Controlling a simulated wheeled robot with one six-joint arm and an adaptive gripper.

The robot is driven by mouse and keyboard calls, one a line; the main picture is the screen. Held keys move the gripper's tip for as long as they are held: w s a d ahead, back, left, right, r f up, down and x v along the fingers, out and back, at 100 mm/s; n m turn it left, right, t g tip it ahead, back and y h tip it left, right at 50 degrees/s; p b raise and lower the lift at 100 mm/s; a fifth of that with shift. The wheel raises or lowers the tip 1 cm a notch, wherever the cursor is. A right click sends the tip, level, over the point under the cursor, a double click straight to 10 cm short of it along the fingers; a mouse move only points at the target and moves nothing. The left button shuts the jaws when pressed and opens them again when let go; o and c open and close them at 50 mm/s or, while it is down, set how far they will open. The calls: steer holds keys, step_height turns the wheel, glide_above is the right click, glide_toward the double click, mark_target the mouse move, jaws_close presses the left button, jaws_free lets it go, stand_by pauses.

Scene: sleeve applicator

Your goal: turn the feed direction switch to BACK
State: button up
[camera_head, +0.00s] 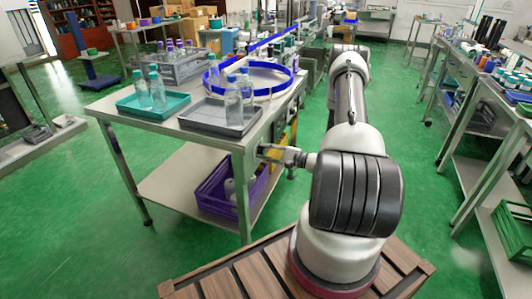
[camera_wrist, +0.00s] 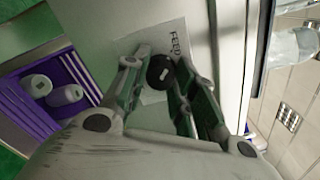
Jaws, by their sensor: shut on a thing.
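The feed direction switch (camera_wrist: 160,72) is a round black knob with a small pale mark on its face, in the wrist view. It sits on a white label (camera_wrist: 178,45) reading "FEED"; the rest of the label text is hidden or too small to read. My gripper (camera_wrist: 157,78) has one finger on each side of the knob and is shut on it. In the head view my gripper (camera_head: 268,153) reaches left to the side of the steel table (camera_head: 160,118); the switch itself cannot be made out there.
A purple crate (camera_head: 213,200) with white containers stands on the table's lower shelf. A grey tray (camera_head: 205,128) and a teal tray (camera_head: 130,108) with bottles are on top, beside a blue-rimmed round turntable (camera_head: 293,80). Green floor (camera_head: 90,230) is clear at the left.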

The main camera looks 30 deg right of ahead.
steer(key=shift+m, duration=0.4)
steer(key=m, duration=0.3)
steer(key=shift+m, duration=0.4)
steer(key=m, duration=0.4)
steer(key=shift+m, duration=0.3)
steer(key=m, duration=0.4)
steer(key=shift+s+m, duration=0.1)
steer(key=shift+m, duration=2.1)
steer(key=shift+f, duration=0.1)
steer(key=o, duration=1)
steer(key=shift+o, duration=0.2)
